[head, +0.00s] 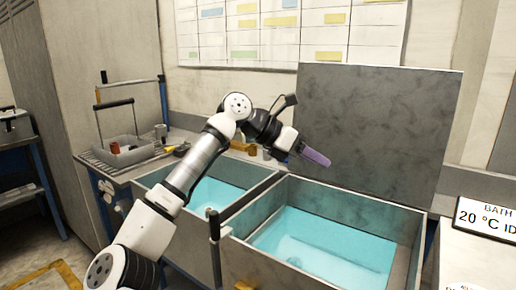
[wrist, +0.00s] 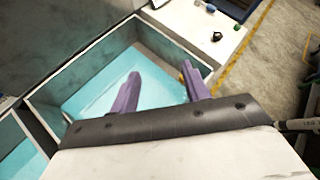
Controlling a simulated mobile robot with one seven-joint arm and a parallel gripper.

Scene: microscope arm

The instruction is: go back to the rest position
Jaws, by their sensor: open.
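My gripper (head: 314,155) has purple fingers and is raised above the right-hand bath in the head view, in front of the upright grey panel. In the wrist view my gripper (wrist: 161,76) shows two purple fingers spread apart with nothing between them. My arm reaches up from the lower left of the head view and bends at the elbow. The fingers touch nothing that I can see.
Two grey baths hold blue liquid: a right one (head: 416,232) and a left one (head: 146,186). A grey panel (head: 380,120) stands behind. A side bench with a tray (head: 126,154) is at left. A temperature sign (head: 484,216) stands at right.

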